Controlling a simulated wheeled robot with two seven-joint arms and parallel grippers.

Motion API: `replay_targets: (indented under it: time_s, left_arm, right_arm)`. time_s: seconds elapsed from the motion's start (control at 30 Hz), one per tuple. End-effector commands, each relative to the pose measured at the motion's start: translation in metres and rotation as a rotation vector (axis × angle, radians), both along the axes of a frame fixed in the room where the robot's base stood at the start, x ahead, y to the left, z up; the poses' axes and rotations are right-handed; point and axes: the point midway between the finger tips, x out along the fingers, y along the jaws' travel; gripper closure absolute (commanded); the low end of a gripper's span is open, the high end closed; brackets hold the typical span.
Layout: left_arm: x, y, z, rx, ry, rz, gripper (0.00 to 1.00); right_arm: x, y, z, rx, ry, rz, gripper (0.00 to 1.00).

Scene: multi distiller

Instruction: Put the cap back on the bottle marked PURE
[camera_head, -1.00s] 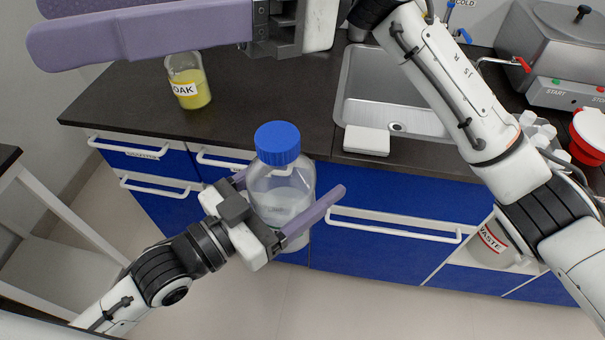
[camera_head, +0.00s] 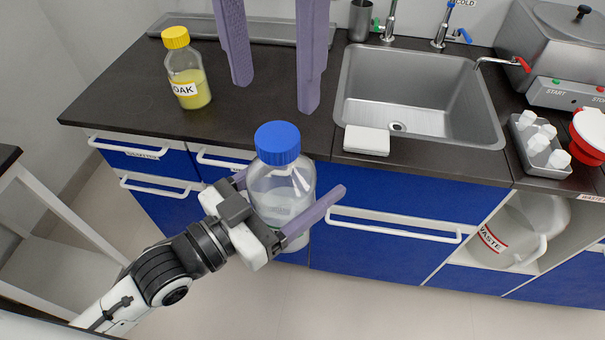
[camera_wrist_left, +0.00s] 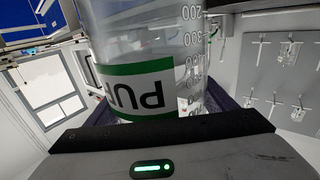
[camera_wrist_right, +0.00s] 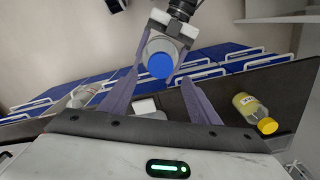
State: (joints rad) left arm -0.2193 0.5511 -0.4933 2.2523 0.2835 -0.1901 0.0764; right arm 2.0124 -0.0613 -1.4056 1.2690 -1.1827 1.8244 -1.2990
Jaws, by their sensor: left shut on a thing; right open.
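The clear bottle (camera_head: 280,190) is held upright in front of the counter by my left gripper (camera_head: 289,184), which is shut around its body. The left wrist view shows its green-bordered label (camera_wrist_left: 138,90), upside down and partly cut off, with letters that read as the start of PURE. The blue cap (camera_head: 277,143) sits on top of the bottle; I cannot tell how tightly it is seated. It also shows in the right wrist view (camera_wrist_right: 160,65). My right gripper (camera_head: 276,95) is open and empty, fingers pointing down over the counter, behind and above the cap.
Farther right are a tray of white pieces (camera_head: 540,150) and a waste jug (camera_head: 520,230) below.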

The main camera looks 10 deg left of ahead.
Motion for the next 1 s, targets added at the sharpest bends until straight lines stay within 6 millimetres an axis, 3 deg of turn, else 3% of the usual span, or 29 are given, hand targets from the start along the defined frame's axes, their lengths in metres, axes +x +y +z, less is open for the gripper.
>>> replay_targets:
  time_s: [0.33, 0.7, 1.0]
  left_arm:
    - [0.000, 0.000, 0.005, -0.006, -0.010, 0.000, 0.85]
    - [0.000, 0.000, 0.005, -0.006, -0.010, 0.000, 0.85]
    - [0.000, 0.000, 0.005, -0.006, -0.010, 0.000, 0.85]
  right_arm:
    - [-0.001, 0.001, -0.007, 0.003, 0.003, 0.001, 0.44]
    - [-0.001, 0.000, -0.061, 0.002, 0.005, -0.001, 0.44]
    - [-0.001, 0.001, -0.080, 0.005, 0.004, -0.001, 0.44]
